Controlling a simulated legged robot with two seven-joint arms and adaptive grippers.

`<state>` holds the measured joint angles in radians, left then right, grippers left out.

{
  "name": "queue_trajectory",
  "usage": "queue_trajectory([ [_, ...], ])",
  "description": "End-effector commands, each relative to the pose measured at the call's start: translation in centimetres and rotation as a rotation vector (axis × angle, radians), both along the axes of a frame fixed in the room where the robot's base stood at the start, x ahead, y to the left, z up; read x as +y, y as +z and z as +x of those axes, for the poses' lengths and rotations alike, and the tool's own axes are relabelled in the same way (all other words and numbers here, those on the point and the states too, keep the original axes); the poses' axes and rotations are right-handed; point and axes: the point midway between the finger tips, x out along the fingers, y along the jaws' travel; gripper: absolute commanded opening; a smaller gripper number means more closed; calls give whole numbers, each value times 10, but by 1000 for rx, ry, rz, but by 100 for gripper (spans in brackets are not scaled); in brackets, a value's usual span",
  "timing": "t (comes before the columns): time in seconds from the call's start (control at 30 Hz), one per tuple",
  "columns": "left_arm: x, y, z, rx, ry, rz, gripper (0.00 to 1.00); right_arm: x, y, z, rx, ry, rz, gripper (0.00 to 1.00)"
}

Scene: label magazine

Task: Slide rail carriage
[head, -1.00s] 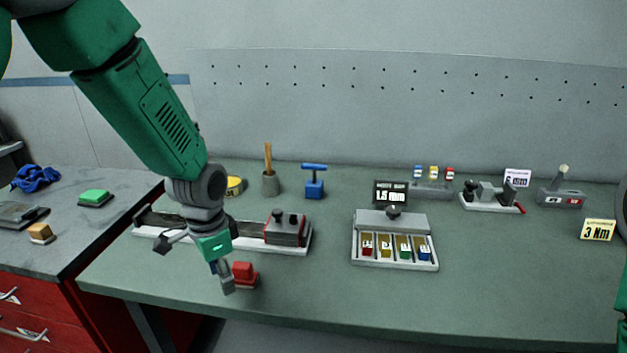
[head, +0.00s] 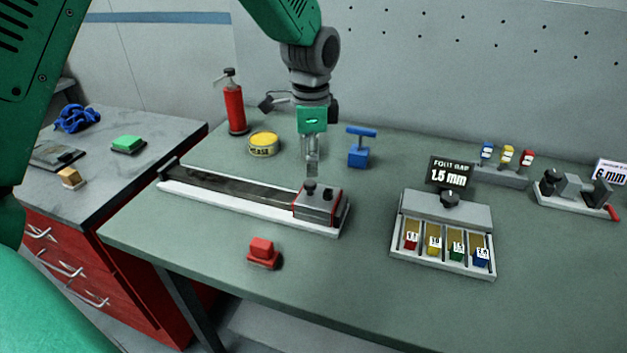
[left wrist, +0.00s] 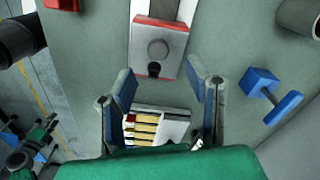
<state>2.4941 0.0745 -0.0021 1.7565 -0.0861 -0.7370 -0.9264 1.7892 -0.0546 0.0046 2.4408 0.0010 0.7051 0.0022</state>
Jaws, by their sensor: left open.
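The rail (head: 230,197) is a long dark track on a white base, lying on the bench at the left. The grey carriage (head: 328,204) with red edging and two dark knobs sits at the rail's right end. It also shows at the top of the left wrist view (left wrist: 158,50). My left gripper (head: 312,172) is above and just behind the carriage, fingers pointing down. In the left wrist view its fingers (left wrist: 160,85) are spread, with nothing between them, and the carriage knob lies just beyond. Whether a fingertip touches the knob cannot be told. My right gripper is not in view.
A red block (head: 262,252) stands in front of the rail. A compartment tray (head: 443,258) with a 1.5 mm display stands to the right.

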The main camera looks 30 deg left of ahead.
Motion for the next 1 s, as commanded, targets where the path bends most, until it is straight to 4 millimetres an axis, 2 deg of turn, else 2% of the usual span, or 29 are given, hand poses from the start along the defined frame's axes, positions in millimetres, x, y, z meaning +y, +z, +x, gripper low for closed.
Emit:
queue_trajectory([
  [0.1,0,-24,-2,2,2,0,44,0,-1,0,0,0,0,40],
  [0.3,0,-50,-2,0,1,0,44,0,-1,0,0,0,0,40],
  [0.47,0,-58,-1,-2,1,0,44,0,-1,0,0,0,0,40],
  [0.7,0,-58,-1,-2,1,0,44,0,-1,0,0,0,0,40],
  [0.73,0,-58,-1,-2,1,0,41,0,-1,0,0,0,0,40],
  [0.83,0,-58,-1,-2,1,0,6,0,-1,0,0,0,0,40],
  [0.87,0,-58,-1,-2,1,0,0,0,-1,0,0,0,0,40],
  [1.0,0,-58,-1,-2,1,0,0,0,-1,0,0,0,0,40],
])
